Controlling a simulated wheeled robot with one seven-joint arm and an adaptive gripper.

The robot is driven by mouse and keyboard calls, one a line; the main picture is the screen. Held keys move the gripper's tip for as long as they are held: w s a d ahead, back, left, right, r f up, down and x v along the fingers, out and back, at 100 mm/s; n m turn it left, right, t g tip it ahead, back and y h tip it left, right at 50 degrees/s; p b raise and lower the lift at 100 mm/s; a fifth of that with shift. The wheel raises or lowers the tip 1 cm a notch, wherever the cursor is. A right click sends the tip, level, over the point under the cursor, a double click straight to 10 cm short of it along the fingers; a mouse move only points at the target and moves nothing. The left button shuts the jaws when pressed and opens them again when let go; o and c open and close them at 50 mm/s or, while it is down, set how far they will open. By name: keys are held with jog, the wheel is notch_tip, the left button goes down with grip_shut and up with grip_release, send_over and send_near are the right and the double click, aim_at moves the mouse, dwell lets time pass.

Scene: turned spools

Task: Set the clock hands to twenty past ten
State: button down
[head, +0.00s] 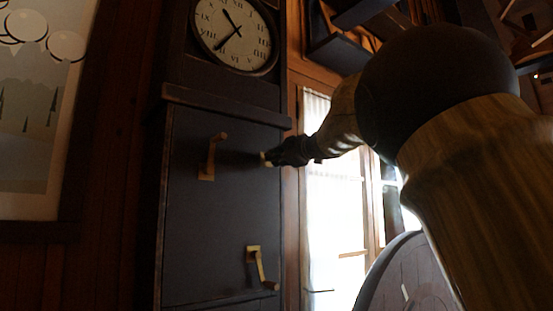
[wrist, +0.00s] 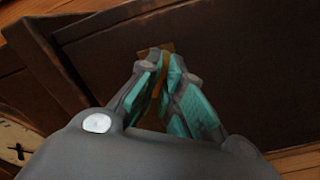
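The round clock dial (head: 240,38) is at the top of the head view and has two dark hands. One hand points to the upper left, near eleven, and the other to the lower left, near seven. On the dark case below are two brass cranks, an upper one (head: 209,160) and a lower one (head: 257,264). My gripper (head: 267,158) is in front of the case, right of the upper crank and apart from it in the head view. In the wrist view its fingers nearly meet, with a brass piece (wrist: 154,52) behind their tips.
A dark ledge (head: 220,105) juts out between the dial and the crank panel. A bright window (head: 332,200) is to the right, with a grey rounded object (head: 395,280) at lower right. A framed picture (head: 35,130) hangs at left.

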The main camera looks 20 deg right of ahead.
jog(key=shift+n, duration=0.3)
jog(key=shift+f+n+b, duration=0.1)
jog(key=shift+n+b, duration=4.2)
jog(key=shift+n, duration=4.9)
jog(key=c, duration=1.6)
grip_release()
jog(key=shift+s, duration=0.1)
